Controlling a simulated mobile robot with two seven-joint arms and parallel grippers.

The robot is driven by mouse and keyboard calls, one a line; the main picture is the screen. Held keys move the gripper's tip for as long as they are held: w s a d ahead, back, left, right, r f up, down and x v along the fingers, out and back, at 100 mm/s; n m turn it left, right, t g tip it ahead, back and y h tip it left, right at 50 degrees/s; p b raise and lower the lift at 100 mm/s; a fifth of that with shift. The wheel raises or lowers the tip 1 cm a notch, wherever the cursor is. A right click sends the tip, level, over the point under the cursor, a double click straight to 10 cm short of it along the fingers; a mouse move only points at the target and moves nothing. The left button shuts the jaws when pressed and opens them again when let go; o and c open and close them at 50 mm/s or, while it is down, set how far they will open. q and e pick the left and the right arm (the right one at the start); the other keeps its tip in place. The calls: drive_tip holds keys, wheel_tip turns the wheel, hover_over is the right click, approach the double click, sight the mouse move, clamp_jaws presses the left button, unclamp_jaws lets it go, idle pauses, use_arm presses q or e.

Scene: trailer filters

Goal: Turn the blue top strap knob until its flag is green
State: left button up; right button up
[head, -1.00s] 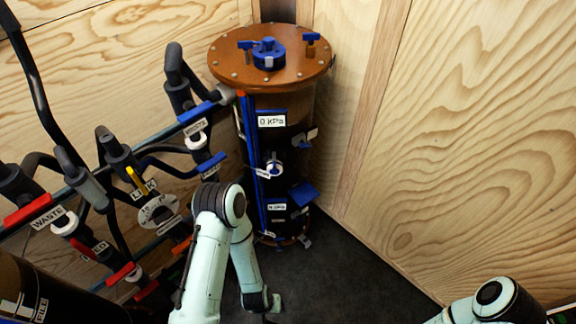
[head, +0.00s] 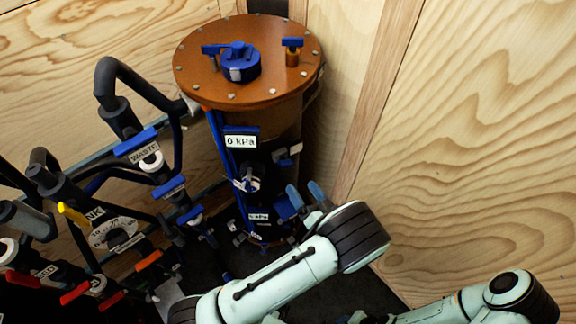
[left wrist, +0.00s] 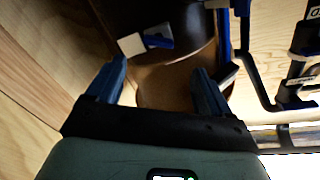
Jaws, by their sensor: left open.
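The filter vessel (head: 290,122) stands in the corner under a brown lid, with dark bands around its body. A small blue and pale fitting (head: 288,155) sits on the upper band's right side; I cannot tell surely that it is the top strap knob. In the left wrist view a white plate (left wrist: 131,44) and a small blue part (left wrist: 158,41) show on the vessel, beyond the fingers. No green flag can be made out. My left gripper (head: 305,190) is open and empty, its blue fingers pointing up near the vessel's lower right. It also shows in the left wrist view (left wrist: 160,78). My right gripper is out of view.
The lid (head: 270,90) carries a blue knob (head: 240,66) and small valves. Pipes with blue-handled valves (head: 136,142) crowd the left. Plywood walls (head: 470,130) close in behind and right. Dark floor (head: 350,292) shows at lower right.

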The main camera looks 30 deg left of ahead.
sight(288, 166)
use_arm(q)
drive_tip(key=p+x, duration=0.1)
drive_tip(key=x, duration=0.9)
drive_tip(key=shift+w+d, duration=0.1)
drive_tip(key=shift+d, duration=0.05)
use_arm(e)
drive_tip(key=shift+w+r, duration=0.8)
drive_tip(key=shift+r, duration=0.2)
use_arm(q)
drive_tip(key=c, duration=1)
